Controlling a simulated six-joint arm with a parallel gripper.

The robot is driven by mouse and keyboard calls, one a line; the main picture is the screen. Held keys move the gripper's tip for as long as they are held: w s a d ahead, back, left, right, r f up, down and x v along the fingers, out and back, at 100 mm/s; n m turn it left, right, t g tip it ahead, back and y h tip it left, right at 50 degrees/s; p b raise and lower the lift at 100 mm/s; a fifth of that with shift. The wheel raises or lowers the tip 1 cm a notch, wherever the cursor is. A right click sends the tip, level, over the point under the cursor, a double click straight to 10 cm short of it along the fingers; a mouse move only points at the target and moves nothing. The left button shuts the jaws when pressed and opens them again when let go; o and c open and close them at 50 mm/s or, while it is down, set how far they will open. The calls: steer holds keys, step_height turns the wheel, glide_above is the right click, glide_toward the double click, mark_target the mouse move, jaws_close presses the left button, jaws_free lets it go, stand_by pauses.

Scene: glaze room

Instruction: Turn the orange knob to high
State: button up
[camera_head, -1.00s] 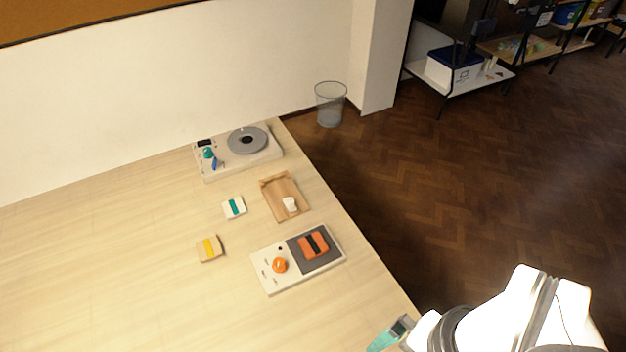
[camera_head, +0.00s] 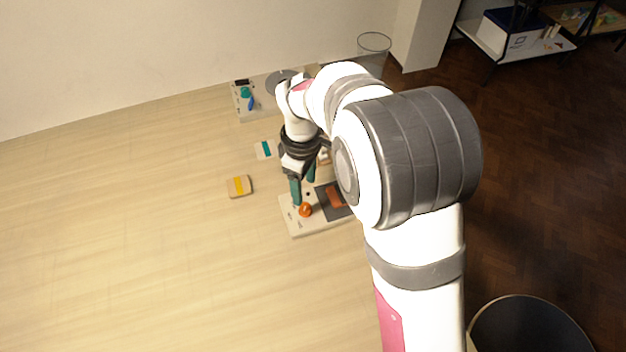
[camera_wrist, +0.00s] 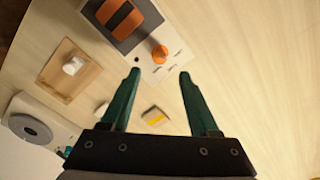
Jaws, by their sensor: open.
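The orange knob (camera_head: 305,210) sits on the white panel of a device (camera_head: 300,228) that also bears a dark pad with an orange block (camera_head: 335,197). In the wrist view the knob (camera_wrist: 159,53) stands just beyond the fingertips, a little right of the middle of the gap. My gripper (camera_head: 303,192) is open and empty, pointing down over the device close to the knob. It also shows in the wrist view (camera_wrist: 160,74), its teal fingers spread apart. The knob's small panel labels are too blurred to read.
A wooden tray (camera_wrist: 53,82) with a white cup (camera_wrist: 73,65) lies beside the device. A second device (camera_head: 243,106) with a teal knob and grey disc stands behind. A teal-striped block (camera_head: 264,149) and a yellow-striped block (camera_head: 239,186) lie left. The table's left is clear.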

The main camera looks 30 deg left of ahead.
mark_target(305, 206)
step_height(305, 206, down, 8)
steer(key=shift+r, duration=0.1)
jaws_close()
stand_by(0.4)
